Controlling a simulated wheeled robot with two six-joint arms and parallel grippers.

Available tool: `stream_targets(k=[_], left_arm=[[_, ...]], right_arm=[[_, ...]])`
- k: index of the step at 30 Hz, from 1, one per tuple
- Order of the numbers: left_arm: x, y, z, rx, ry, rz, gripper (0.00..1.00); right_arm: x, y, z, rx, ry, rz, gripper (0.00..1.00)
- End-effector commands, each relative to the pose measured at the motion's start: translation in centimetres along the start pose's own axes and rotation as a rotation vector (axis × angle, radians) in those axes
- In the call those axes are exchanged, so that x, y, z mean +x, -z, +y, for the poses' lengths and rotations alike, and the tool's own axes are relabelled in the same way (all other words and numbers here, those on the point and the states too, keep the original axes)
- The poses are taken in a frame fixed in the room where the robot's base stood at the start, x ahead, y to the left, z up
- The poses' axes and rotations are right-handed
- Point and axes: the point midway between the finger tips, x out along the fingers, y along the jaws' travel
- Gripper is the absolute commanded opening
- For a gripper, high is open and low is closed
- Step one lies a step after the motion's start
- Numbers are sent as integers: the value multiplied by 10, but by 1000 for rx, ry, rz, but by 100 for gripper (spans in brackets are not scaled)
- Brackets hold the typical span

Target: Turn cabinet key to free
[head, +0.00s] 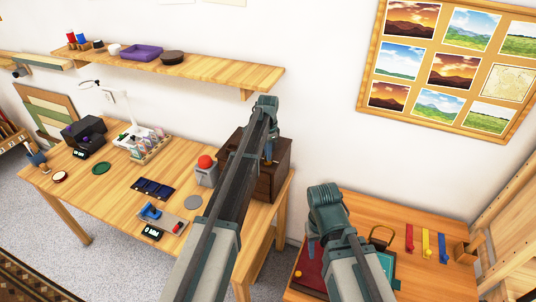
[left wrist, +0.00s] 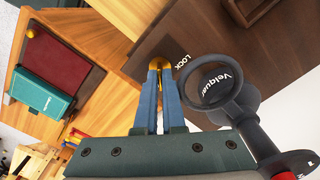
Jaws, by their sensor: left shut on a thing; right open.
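The dark brown cabinet (head: 281,169) stands at the right end of the long wooden table. Its brown face fills the top of the left wrist view (left wrist: 205,30), with the word LOCK lettered beside the key. My left gripper (head: 268,152) is at the cabinet front, partly behind my arm. In the left wrist view its blue fingers (left wrist: 158,72) are shut on the brass key (left wrist: 158,62), of which only a little shows. The keyhole and most of the key are hidden. My right gripper (head: 311,244) hangs low over the right table, mostly hidden by its arm, open.
A grey device with a red dome (head: 206,163) stands left of the cabinet. The right table (head: 375,207) holds a red folder (head: 311,272), a green case and coloured strips. In the left wrist view a dark ringed part lettered Velquar is close at right.

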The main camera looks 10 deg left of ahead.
Motion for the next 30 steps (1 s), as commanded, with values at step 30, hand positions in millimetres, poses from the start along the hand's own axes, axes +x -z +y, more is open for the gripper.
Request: stream_targets(k=[30], left_arm=[[0,0,0,67,0,0,36]], right_arm=[[0,0,0,0,0,0,50]])
